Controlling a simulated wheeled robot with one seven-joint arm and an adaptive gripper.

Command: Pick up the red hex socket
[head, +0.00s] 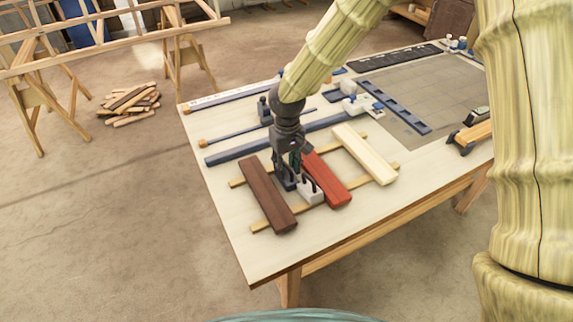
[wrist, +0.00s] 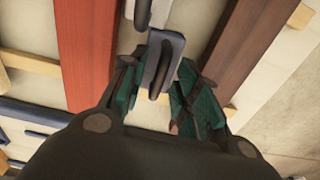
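I cannot make out a red hex socket in either view. The plainly red thing is a long flat lath (head: 327,180), which also shows at the left of the wrist view (wrist: 86,45). My gripper (head: 287,168) points down between this red lath and a dark brown lath (head: 267,195). In the wrist view its green-padded fingers (wrist: 158,88) stand apart. A grey block with a dark loop-like handle (wrist: 164,62) lies between or just below the fingertips; I cannot tell whether they touch it.
A pale block with a dark handle (head: 310,191) stands just right of my gripper. A cream lath (head: 365,153) lies farther right; the laths rest across two thin wooden strips (head: 268,226). Blue-grey bars (head: 238,152) lie behind. The table's front left corner (head: 250,270) is clear.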

